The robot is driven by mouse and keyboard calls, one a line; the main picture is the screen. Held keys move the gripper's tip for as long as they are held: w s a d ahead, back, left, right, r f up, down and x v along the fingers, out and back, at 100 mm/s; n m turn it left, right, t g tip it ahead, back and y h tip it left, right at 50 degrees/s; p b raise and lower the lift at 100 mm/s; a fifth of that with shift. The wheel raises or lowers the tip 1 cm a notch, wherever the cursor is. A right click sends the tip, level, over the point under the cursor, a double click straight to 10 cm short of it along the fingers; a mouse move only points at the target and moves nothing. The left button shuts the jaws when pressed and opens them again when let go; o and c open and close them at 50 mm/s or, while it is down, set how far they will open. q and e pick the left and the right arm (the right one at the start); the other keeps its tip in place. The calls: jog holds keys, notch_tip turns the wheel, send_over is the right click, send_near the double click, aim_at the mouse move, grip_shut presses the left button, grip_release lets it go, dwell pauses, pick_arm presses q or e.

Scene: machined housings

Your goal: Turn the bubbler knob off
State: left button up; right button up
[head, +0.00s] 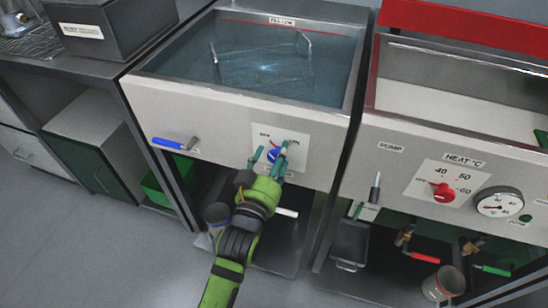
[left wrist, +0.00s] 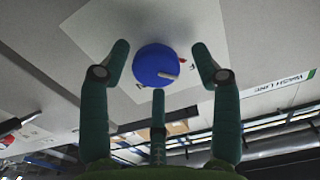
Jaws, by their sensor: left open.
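The bubbler knob is a round blue knob (head: 273,156) with a pale pointer, on a white plate (head: 290,137) on the front of the left tank. In the left wrist view the knob (left wrist: 157,66) sits between the fingertips of my left gripper, with a gap on both sides. The pointer there points right, near a small red mark. My left gripper (head: 271,151) is open around the knob and partly covers it and the plate's lettering in the head view. My right gripper is not in view.
A water-filled tank (head: 354,42) with a wire rack stands above the panel. A blue-handled lever (head: 168,143) sticks out at the left. To the right are a red heat knob (head: 443,192), a gauge (head: 499,202) and a mug (head: 442,284). Grey floor is clear at lower left.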

pick_arm(q)
jog(key=shift+s+a+f, duration=0.15)
jog(key=shift+s+f, duration=0.05)
jog(key=shift+s, duration=0.25)
jog(key=v, duration=1.1)
jog(key=shift+r, duration=0.3)
